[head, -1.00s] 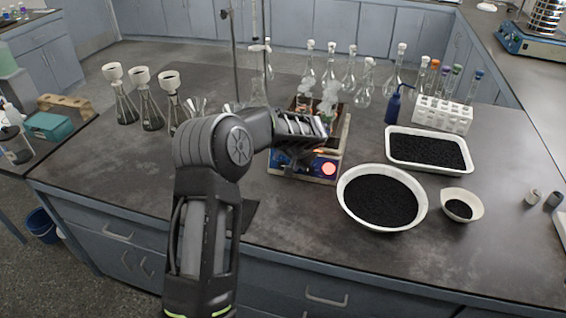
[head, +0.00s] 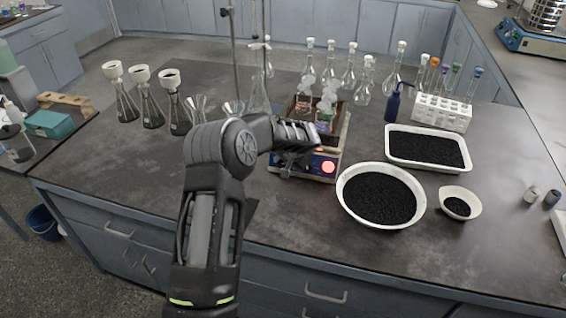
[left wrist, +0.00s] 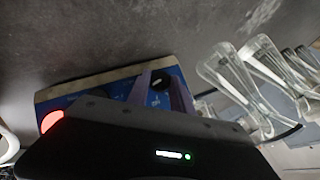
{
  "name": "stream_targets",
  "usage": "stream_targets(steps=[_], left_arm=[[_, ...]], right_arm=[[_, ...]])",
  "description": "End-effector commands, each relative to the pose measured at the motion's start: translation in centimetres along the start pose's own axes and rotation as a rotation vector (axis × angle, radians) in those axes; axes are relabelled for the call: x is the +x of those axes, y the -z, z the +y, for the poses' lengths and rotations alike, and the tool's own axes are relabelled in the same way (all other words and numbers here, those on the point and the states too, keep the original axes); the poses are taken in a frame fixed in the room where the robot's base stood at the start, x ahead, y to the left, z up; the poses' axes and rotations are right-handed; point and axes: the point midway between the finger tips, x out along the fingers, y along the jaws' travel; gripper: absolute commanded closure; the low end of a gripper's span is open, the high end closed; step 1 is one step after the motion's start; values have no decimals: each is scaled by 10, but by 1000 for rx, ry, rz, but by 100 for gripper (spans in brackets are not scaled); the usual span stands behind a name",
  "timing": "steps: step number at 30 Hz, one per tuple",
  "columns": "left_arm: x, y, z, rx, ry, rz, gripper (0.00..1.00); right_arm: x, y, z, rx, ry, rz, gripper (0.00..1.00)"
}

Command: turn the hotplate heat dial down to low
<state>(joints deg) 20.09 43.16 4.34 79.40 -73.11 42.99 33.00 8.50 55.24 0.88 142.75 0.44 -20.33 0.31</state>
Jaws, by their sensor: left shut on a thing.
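The hotplate (head: 341,143) stands near the front edge of the bench, with a blue front panel and a glowing red-orange round light. Its heat dial (left wrist: 160,82) is a black knob with a pale mark, seen in the left wrist view on the blue panel. My right gripper is not in view.
A white bowl of black grains (head: 381,195) stands close to the right of the hotplate, with a small bowl (head: 461,202) beyond it. A grain tray (head: 427,149) lies behind them. Glass flasks and funnels stand left and behind. The front left bench is clear.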

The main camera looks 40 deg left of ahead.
Motion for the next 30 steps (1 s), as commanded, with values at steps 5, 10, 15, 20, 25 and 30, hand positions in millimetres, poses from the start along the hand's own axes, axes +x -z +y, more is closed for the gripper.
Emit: stream_targets(steps=[5,10,15,20,25,30], left_arm=[[0,0,0,0,1,0,97],[0,0,0,-1,1,0,100],[0,0,-1,-3,-1,0,100],[0,0,-2,-17,-14,-1,100],[0,0,-2,-58,-52,-2,100],[1,0,-4,-132,-120,-5,100]], right_arm=[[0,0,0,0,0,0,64],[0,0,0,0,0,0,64],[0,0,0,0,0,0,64],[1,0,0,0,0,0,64],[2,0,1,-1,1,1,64],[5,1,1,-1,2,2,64]])
